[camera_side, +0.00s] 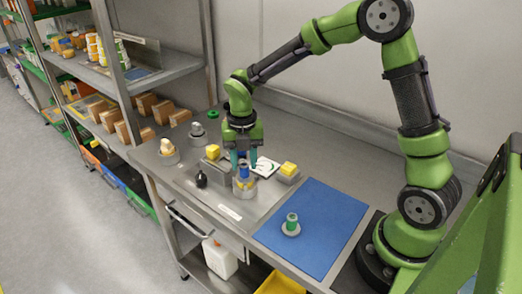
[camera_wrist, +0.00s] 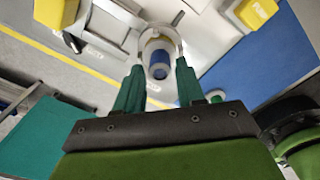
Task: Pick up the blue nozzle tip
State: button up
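The blue nozzle tip (camera_side: 244,172) stands upright in a round grey holder (camera_side: 245,187) on the bench, with a yellowish band below its blue top. In the wrist view the blue nozzle tip (camera_wrist: 160,71) shows centred in the gap between my fingers. My gripper (camera_side: 244,162) points straight down with its teal fingers apart, one on each side of the nozzle's top. The wrist view of my gripper (camera_wrist: 158,66) shows a gap between each finger and the nozzle. I cannot tell exactly how far down the fingertips reach.
A green tip (camera_side: 292,219) stands in a grey holder on the blue mat (camera_side: 322,212). A whitish tip (camera_side: 166,146) stands at the back left. Yellow-topped blocks (camera_side: 288,169) (camera_side: 212,152) and a small black object (camera_side: 201,180) are close by. The blue mat is mostly clear.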

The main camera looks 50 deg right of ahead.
notch_tip(320, 180, down, 2)
jog(key=shift+f, duration=0.15)
grip_shut()
dwell(0.3)
